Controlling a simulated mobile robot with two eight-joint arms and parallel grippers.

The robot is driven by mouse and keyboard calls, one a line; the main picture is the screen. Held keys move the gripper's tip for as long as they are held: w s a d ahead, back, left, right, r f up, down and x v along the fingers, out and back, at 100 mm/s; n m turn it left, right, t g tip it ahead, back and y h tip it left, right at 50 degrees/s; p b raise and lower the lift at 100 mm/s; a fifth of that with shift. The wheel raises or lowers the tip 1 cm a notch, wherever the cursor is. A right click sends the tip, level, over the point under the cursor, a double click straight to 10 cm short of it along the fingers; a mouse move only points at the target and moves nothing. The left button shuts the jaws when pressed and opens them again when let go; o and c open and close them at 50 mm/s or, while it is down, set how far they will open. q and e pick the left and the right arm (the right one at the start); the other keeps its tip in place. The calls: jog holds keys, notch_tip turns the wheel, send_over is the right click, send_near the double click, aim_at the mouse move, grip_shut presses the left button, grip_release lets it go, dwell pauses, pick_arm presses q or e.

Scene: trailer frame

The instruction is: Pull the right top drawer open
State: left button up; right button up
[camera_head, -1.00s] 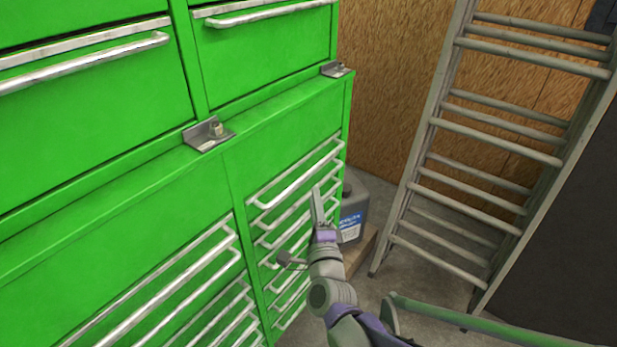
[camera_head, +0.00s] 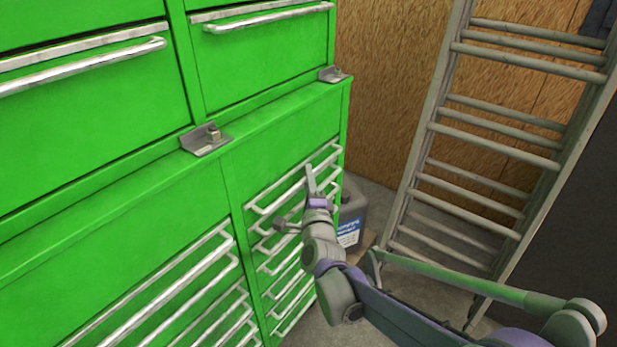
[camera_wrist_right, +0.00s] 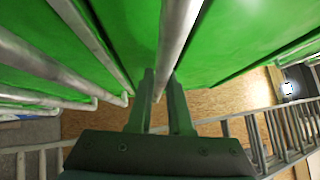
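The lower right bank of the green cabinet has several stacked silver bar handles. Its top handle (camera_head: 272,192) runs along the upper edge of the bank, and the drawer front there looks closed. My right gripper (camera_head: 311,178) is at this top handle, near the middle of its far half. In the right wrist view a silver bar (camera_wrist_right: 178,35) runs down to between the two fingers of the gripper (camera_wrist_right: 162,88). The fingers stand apart; I cannot tell whether they touch the bar. My left gripper is not in view.
Upper drawers with bar handles (camera_head: 265,16) sit above, and metal brackets (camera_head: 205,138) stick out on the ledge. A grey jug (camera_head: 350,215) stands beside the cabinet's right end. A ladder (camera_head: 490,130) leans at the right against the wooden wall (camera_head: 390,90).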

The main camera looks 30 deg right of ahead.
grip_shut()
dwell(0.9)
dwell(0.4)
